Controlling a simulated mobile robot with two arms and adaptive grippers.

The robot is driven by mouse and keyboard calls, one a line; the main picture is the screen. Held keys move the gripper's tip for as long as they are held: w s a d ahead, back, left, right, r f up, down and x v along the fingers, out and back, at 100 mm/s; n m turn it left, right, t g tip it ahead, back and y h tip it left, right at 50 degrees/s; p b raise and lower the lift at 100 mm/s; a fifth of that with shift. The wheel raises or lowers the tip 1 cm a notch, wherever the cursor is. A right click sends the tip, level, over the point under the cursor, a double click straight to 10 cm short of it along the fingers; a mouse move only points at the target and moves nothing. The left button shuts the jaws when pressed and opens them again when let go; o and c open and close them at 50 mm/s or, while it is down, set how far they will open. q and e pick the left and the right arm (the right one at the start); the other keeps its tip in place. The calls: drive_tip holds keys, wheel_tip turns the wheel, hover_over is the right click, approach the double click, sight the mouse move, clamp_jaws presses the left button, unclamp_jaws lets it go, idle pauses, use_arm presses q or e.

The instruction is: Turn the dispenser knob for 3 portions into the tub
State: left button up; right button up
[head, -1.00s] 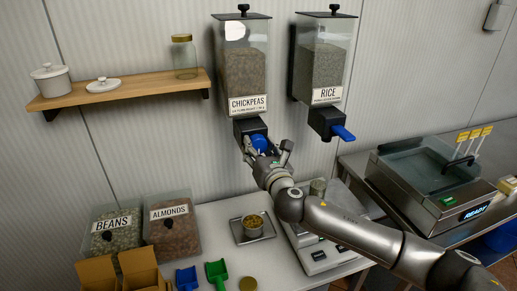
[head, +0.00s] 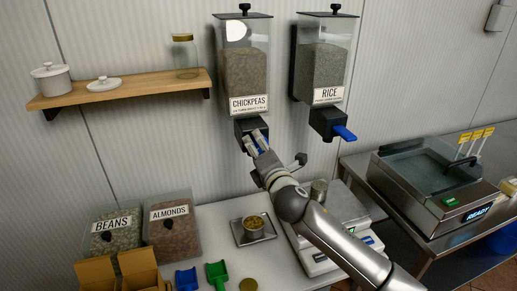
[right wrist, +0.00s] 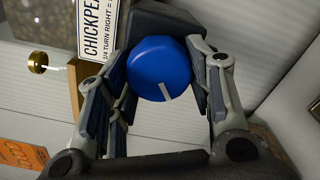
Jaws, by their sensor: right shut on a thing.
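The chickpeas dispenser (head: 245,75) hangs on the wall, with a black outlet box below its label. Its blue knob (right wrist: 158,68) has a white line on its face, and the label (right wrist: 98,30) beside it reads in part "1/4 turn right". My right gripper (head: 257,143) is closed around the knob, with fingers on both sides of it in the right wrist view (right wrist: 165,85); in the head view the fingers mostly hide the knob. The small tub (head: 254,227) with tan contents stands on a metal tray (head: 252,240) below the outlet. My left gripper is not in view.
The rice dispenser (head: 323,75) with a blue lever-like knob (head: 343,132) hangs close on the right. A scale (head: 345,215) stands under my right arm. Bean (head: 115,235) and almond (head: 173,228) bins and scoops (head: 216,272) fill the counter's left. A shelf (head: 130,90) is upper left.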

drive_tip(key=m, duration=0.3)
drive_tip(key=shift+m, duration=0.4)
drive_tip(key=shift+r+m, duration=0.1)
drive_tip(key=shift+m, duration=1.6)
drive_tip(key=o, duration=1)
drive_tip(key=v, duration=1.2)
